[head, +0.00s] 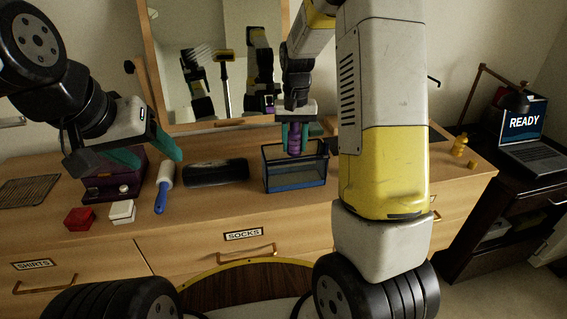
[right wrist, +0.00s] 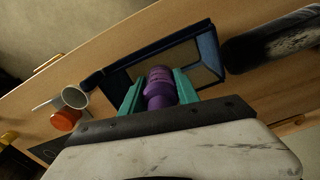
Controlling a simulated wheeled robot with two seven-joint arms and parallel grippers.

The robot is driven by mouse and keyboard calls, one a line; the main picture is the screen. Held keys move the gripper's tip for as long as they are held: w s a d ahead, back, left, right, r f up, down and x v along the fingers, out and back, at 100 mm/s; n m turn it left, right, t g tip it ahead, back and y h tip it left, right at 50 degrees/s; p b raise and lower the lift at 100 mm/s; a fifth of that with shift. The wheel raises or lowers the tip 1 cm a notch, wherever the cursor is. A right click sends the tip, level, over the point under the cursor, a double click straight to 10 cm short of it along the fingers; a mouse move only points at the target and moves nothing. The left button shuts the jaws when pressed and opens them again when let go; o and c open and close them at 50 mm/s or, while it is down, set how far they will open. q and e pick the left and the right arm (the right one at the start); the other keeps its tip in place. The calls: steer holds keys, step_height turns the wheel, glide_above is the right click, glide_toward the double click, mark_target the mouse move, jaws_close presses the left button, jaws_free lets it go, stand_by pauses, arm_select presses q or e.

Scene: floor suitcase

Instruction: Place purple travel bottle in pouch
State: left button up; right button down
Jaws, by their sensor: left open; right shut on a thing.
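The purple travel bottle (head: 294,138) is upright between the teal fingers of my right gripper (head: 294,148), which is shut on it. It also shows in the right wrist view (right wrist: 158,88). The pouch (head: 296,186) is an open, dark box with a blue rim on the dresser top. The bottle's lower end is at the pouch's opening; I cannot tell whether it is below the rim. In the right wrist view the pouch's rim (right wrist: 207,45) lies around and beyond the bottle. My left gripper (head: 152,154) is open and empty above the dresser's left part.
A lint roller (head: 164,186), a dark brush-like roll (head: 216,172), a purple box (head: 108,187), and red (head: 79,219) and white (head: 122,211) small boxes stand left of the pouch. A mirror (head: 215,65) rises behind. A yellow bottle (head: 459,145) stands at the right end.

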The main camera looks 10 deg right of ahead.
step_height(320, 180, down, 10)
steer(key=shift+f, duration=0.25)
steer(key=shift+f, duration=0.1)
steer(key=c, duration=0.9)
jaws_free()
